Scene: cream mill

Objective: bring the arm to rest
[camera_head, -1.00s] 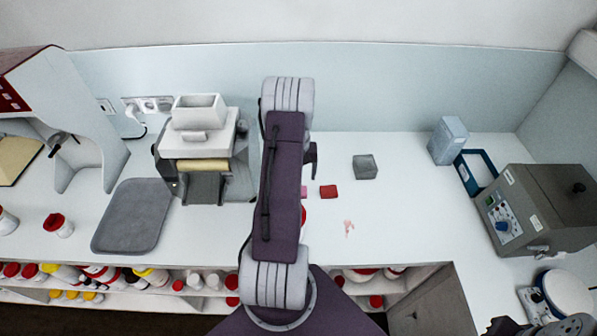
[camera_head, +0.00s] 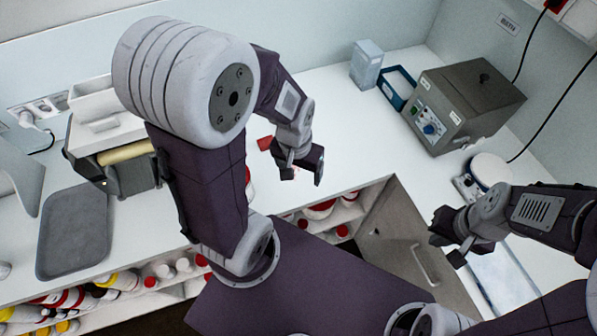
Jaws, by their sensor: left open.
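My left arm rises from the lower middle and bends over the white counter (camera_head: 345,110). My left gripper (camera_head: 303,177) is open and empty, over the counter's front edge and pointing down. My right gripper (camera_head: 446,250) is at the right, in front of the counter's corner.
A cream mill (camera_head: 110,125) and a grey tray (camera_head: 73,233) stand at the left. A pale box (camera_head: 367,65), a blue-rimmed tray (camera_head: 391,98) and a grey machine (camera_head: 463,105) stand at the back right. A round white-topped device (camera_head: 490,170) stands before it. Bottles (camera_head: 160,268) fill the shelf below.

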